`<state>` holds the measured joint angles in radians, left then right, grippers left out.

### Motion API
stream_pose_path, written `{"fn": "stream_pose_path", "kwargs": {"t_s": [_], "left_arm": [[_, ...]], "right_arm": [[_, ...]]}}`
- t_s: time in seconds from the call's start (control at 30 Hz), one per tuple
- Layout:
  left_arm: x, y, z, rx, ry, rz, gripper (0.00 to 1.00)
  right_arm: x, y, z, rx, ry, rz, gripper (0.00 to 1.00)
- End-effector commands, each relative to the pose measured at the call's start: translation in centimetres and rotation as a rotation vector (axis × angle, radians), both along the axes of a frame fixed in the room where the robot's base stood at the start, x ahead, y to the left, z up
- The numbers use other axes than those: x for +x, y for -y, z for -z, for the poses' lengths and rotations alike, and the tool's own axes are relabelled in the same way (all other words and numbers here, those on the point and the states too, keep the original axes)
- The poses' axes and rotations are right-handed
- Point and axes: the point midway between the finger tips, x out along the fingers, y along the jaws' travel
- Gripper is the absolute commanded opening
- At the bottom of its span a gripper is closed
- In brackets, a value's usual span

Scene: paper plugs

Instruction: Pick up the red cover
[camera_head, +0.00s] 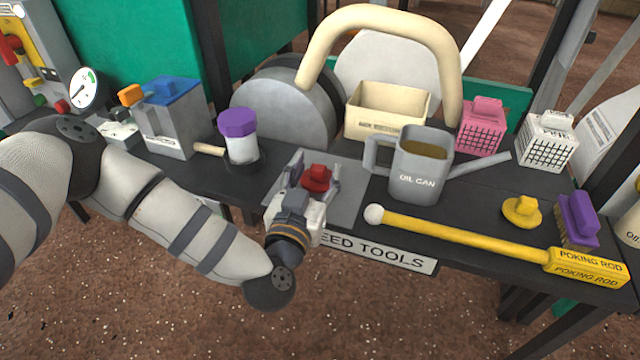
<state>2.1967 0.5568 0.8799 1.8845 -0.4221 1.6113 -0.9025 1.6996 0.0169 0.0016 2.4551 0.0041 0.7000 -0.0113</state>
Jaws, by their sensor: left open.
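The red cover (317,178) sits near the front edge of the dark table, over a grey plate (346,205). My left gripper (313,172) reaches in from the left and points away from me at the red cover. Its fingers are open, one on each side of the cover. I cannot tell whether they touch it. The gripper body hides the cover's lower front. My right gripper is not in view.
The oil can (420,170) stands close on the right. A purple-capped jar (239,138) stands on the left. The yellow poking rod (470,236) lies along the front right. A cream bin (388,112) stands behind. A yellow knob (521,212) and purple brush (578,220) are far right.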

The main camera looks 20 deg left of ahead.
Motion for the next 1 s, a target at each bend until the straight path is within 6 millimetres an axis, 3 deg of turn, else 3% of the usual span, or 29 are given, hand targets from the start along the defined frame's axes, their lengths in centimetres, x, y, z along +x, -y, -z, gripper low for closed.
{"fn": "stream_pose_path", "kwargs": {"t_s": [0.1,0.33,0.5,0.57,0.87,1.0], "left_arm": [[1.5,-0.3,0.3,0.003,-0.002,-0.002,0.48],[1.7,-0.3,0.0,0.002,-0.001,-0.001,0.48],[1.7,-0.2,0.0,0.002,-0.002,-0.001,0.10],[1.6,-0.2,0.0,0.002,-0.002,0.000,0.00],[1.6,-0.2,0.1,0.002,-0.002,0.000,0.00],[1.6,-0.2,-1.0,0.001,0.000,0.000,0.00]], "right_arm": [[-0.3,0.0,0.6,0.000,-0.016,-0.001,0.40],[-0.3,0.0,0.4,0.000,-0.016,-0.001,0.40],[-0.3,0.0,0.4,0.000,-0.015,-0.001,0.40],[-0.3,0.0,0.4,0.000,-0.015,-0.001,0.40],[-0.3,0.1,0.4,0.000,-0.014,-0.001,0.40],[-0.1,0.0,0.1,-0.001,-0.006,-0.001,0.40]]}}
